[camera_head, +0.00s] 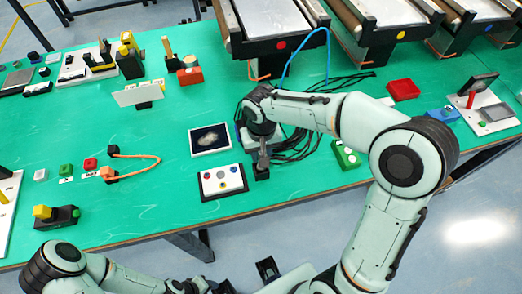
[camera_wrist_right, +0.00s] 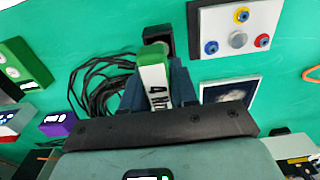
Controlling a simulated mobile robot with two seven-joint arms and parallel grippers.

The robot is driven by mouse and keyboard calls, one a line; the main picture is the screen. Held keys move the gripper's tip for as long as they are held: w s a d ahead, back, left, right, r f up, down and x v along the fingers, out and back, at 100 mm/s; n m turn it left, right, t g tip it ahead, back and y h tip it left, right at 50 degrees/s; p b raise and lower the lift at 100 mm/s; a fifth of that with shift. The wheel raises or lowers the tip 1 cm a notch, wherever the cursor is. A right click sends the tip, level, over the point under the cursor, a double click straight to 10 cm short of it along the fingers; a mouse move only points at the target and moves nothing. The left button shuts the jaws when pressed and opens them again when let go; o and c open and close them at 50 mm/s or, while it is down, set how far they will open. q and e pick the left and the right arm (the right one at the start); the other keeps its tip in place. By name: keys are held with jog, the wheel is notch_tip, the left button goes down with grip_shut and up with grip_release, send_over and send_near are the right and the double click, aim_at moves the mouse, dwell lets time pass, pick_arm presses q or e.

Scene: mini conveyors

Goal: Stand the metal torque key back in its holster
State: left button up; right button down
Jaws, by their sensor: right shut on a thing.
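My right gripper (camera_wrist_right: 157,88) is shut on the torque key (camera_wrist_right: 155,75), which shows a white face with dark lettering and a green end between the two dark fingers. The black square holster (camera_wrist_right: 158,38) lies just beyond the green end in the wrist view. I cannot tell whether the key touches it or is inside it. In the head view the holster (camera_head: 262,173) stands near the table's front edge, directly below my right gripper (camera_head: 263,150). My left gripper (camera_head: 197,286) is at the bottom edge, partly cut off, its fingers unclear.
A white panel with coloured buttons (camera_head: 222,182) stands close left of the holster. A framed picture plate (camera_head: 209,140) lies behind it. Black cables (camera_head: 297,145) lie right of the holster, with a green block (camera_head: 345,155) beyond. Conveyors (camera_head: 265,25) line the back.

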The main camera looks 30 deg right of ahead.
jog(key=shift+f+b, duration=0.6)
jog(key=shift+f, duration=0.4)
jog(key=c, duration=0.8)
grip_release()
jog(key=shift+r, duration=0.1)
notch_tip(320, 180, up, 13)
jog(key=shift+s+r+p, duration=0.1)
jog(key=shift+r+p, duration=0.05)
jog(key=shift+p, duration=0.75)
